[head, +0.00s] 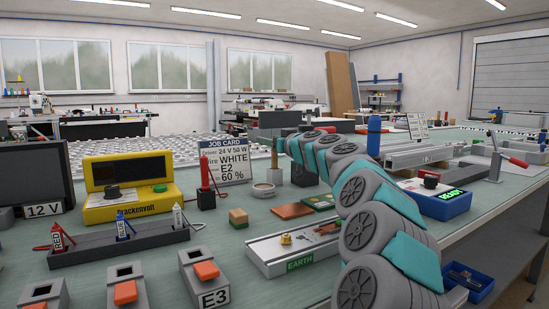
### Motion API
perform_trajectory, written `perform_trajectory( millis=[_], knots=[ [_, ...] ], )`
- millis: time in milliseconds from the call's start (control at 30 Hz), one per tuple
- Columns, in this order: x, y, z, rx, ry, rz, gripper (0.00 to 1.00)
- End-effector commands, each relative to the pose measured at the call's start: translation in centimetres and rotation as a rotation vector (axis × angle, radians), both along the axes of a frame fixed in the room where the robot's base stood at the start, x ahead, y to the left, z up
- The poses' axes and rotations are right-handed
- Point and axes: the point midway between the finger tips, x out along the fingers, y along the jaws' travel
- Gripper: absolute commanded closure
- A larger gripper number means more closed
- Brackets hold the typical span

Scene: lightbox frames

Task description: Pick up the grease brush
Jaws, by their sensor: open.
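A slim upright tool with a brownish handle, which looks like the grease brush (274,156), stands in the middle of the bench, just behind a small round pale dish (263,189). My arm reaches in from the lower right. My gripper (281,146) is at its far end, open, close to the upper part of the brush. From this view I cannot tell whether the fingers are around the handle or beside it. The fingers are small and partly hidden by my wrist.
A job card (226,163) and a red-topped post (205,183) stand left of the brush. A yellow power supply (130,190) is further left. A rail marked EARTH (297,250) lies in front. A blue bottle (374,135) stands behind my arm.

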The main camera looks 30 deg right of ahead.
Motion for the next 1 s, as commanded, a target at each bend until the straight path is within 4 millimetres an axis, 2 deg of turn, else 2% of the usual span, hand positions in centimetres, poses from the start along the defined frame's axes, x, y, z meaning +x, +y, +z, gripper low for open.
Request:
perform_trajectory(
  millis=[133, 367, 867, 1000],
  knots=[
    [0.85, -0.03, -0.15, 0.0, 0.002, 0.0, 0.43],
    [0.87, -0.03, -0.1, 0.0, 0.001, 0.0, 0.43],
    [0.84, -0.04, -0.05, 0.0, 0.0, 0.0, 0.98],
    [0.84, -0.04, -0.05, 0.0, 0.0, 0.0, 1.0]
  ],
)
